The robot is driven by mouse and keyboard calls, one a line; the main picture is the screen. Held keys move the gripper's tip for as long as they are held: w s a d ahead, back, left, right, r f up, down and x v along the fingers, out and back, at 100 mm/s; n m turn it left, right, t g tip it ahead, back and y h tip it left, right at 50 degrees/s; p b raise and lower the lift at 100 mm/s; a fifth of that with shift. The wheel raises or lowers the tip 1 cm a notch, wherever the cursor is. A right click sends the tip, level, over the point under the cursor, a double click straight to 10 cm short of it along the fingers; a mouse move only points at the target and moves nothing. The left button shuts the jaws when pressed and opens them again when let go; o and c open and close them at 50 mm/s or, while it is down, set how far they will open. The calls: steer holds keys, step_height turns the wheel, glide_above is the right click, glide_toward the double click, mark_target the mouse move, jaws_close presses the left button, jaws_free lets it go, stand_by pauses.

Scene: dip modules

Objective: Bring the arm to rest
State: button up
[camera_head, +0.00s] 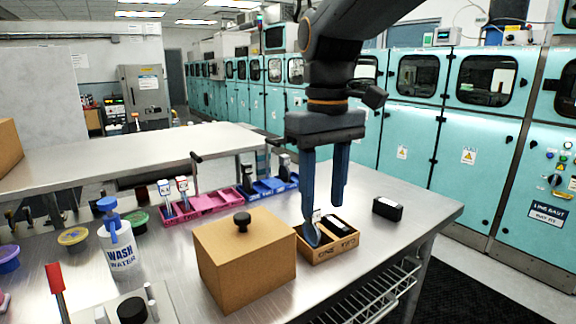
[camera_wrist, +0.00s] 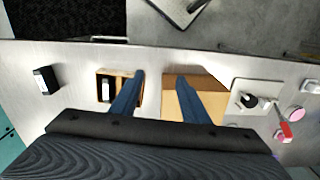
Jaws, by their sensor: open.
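My gripper (camera_head: 325,212) hangs from my arm, pointing down, over the right part of the steel bench. Its two blue fingers are apart, with nothing seen between them. In the head view the fingertips are close to the small wooden tray (camera_head: 322,258), just behind or above it. In the wrist view my gripper (camera_wrist: 160,76) has one finger across the tray (camera_wrist: 113,77) and the other across the cardboard box (camera_wrist: 200,85). The tray holds a dark module (camera_wrist: 106,90) on one side.
The brown box (camera_head: 245,265) with a black knob stands left of the tray. A black module (camera_head: 387,209) lies to the right on the bench. Pink (camera_head: 208,204) and blue (camera_head: 268,187) trays sit behind. A wash bottle (camera_head: 118,250) stands left. Teal cabinets (camera_head: 465,140) line the right.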

steer(key=s+d+f+m, duration=0.3)
steer(key=d+f, duration=0.3)
steer(key=f, duration=0.5)
steer(key=s+d+f+m, duration=0.3)
steer(key=s+d+f, duration=0.2)
steer(key=f, duration=0.7)
steer(key=shift+d, duration=0.9)
